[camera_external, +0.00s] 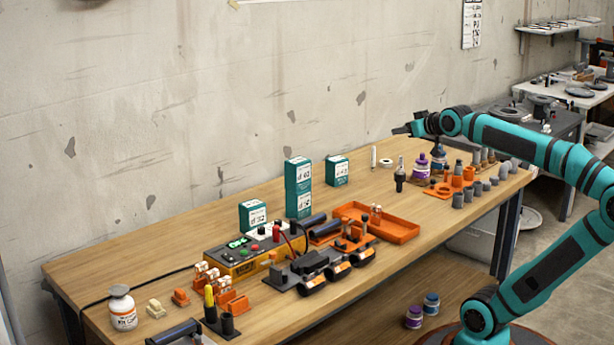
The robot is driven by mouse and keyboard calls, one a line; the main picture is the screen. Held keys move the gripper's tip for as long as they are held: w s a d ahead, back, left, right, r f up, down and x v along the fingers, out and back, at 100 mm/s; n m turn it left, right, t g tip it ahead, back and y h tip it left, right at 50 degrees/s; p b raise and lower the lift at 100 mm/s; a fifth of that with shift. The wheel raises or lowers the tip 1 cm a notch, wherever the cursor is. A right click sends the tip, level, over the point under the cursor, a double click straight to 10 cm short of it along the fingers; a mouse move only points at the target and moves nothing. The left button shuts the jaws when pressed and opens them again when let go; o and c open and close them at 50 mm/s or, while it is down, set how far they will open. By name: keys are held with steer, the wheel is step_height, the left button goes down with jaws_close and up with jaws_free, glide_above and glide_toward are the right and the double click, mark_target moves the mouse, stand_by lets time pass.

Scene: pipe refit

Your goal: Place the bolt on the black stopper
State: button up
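My gripper (410,129) is above the far right part of the workbench, pointing left. It is small and dark here, and I cannot tell whether its fingers are open or hold anything. A dark upright piece with a grey narrower top (400,168) stands on the bench below and left of it; I cannot tell whether this is the bolt, the black stopper or both. Several small grey and dark fittings (482,187) stand in a row at the right end. No bolt can be made out with certainty.
An orange tray (402,231) lies mid-bench. Teal boxes (298,187) stand behind it. A yellow control box (248,264) and black clamps are left. Bare wood (350,200) shows behind the tray.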

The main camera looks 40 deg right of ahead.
steer(key=s+a+t+y, duration=0.1)
steer(key=s+a+t, duration=0.2)
steer(key=s, duration=0.4)
steer(key=shift+s+a+r+n+t, duration=0.2)
steer(key=shift+s+a+n+t, duration=0.05)
steer(key=shift+a+n+t, duration=0.05)
stand_by(0.8)
